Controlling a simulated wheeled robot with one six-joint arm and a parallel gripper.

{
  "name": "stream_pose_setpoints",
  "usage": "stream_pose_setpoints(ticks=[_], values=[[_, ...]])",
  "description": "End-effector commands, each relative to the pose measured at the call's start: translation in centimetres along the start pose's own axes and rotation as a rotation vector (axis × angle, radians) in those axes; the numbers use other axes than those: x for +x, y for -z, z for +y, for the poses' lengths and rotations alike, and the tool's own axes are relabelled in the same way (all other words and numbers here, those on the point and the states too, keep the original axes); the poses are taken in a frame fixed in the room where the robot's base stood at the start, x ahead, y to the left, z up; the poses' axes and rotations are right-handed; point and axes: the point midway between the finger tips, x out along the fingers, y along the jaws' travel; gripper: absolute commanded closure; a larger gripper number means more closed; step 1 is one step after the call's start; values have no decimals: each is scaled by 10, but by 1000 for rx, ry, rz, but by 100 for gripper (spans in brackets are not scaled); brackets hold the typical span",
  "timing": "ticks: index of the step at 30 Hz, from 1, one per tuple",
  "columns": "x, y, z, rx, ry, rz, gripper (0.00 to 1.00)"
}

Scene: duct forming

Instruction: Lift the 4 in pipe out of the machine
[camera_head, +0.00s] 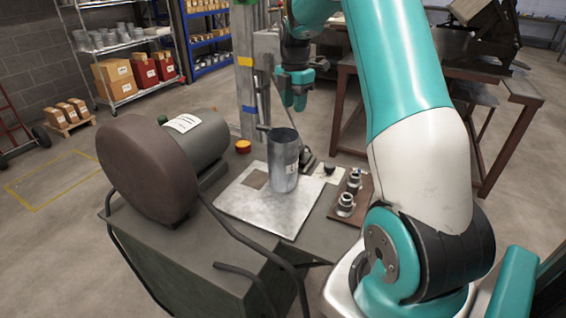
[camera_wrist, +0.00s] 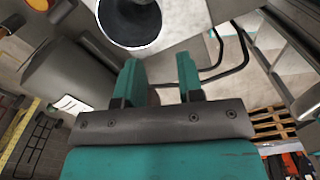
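The pipe's lower back is hidden in the head view.
A brown round cover and grey motor (camera_head: 198,140) stand left of the plate. Metal fittings (camera_head: 348,195) sit on a board to the right. A green-grey column (camera_head: 246,75) rises behind. A brown workbench (camera_head: 500,95) is at the right, shelves (camera_head: 120,50) at the back left.

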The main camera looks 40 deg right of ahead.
Motion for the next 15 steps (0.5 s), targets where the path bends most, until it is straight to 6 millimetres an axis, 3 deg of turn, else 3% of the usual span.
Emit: stream_pose_setpoints(ticks=[9,15], values=[[71,2,-1,0,5,3,66],[98,2,0,0,0,1,66]])
